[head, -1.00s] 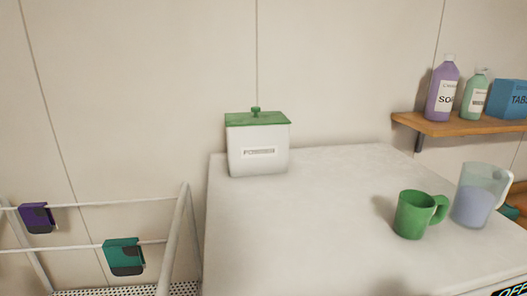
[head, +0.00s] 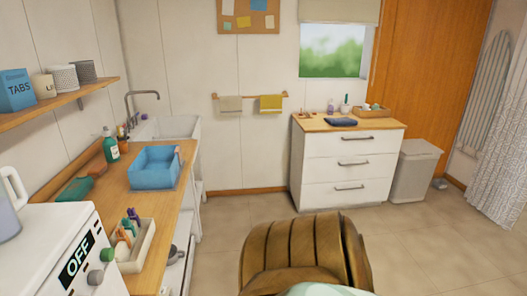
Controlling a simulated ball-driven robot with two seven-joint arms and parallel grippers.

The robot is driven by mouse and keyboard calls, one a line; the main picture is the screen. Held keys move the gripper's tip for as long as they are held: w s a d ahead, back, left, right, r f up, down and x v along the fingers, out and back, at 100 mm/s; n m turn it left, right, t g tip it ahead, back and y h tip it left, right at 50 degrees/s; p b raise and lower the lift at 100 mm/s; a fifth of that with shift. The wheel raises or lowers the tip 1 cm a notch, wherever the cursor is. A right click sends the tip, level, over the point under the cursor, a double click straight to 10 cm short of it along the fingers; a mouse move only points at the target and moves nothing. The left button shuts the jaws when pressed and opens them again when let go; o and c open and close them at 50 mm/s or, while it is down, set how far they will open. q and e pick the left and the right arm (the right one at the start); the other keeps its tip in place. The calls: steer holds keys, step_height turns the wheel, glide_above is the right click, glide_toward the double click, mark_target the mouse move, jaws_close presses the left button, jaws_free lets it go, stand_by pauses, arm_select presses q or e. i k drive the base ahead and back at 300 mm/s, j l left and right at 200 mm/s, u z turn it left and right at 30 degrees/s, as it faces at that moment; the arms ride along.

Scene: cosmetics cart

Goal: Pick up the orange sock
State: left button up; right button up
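I cannot make out an orange sock anywhere in the head view. Neither of my grippers is in view. A brown ribbed object (head: 292,247), perhaps a chair or basket, stands at the bottom centre, with a pale green cloth-like thing (head: 322,290) at its lower edge, cut off by the frame. What lies inside or behind it is hidden.
A wooden counter (head: 165,215) on the left bears a blue basin (head: 155,167) and a tray (head: 137,258) of small items. A white appliance (head: 50,225) is at lower left. A white dresser (head: 345,165) and a bin (head: 413,170) stand at the back. Floor (head: 430,240) at right is clear.

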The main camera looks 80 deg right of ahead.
mark_target(178, 150)
steer(key=k+l+z, duration=0.1)
steer(key=z, duration=1.8)
steer(key=u, duration=3.7)
steer(key=z, duration=3.7)
steer(key=i+l, duration=0.15)
steer(key=l, duration=0.25)
steer(key=i+l, duration=0.15)
steer(key=l, duration=0.25)
steer(key=i+l+z, duration=0.1)
steer(key=l, duration=0.3)
steer(key=i, duration=0.1)
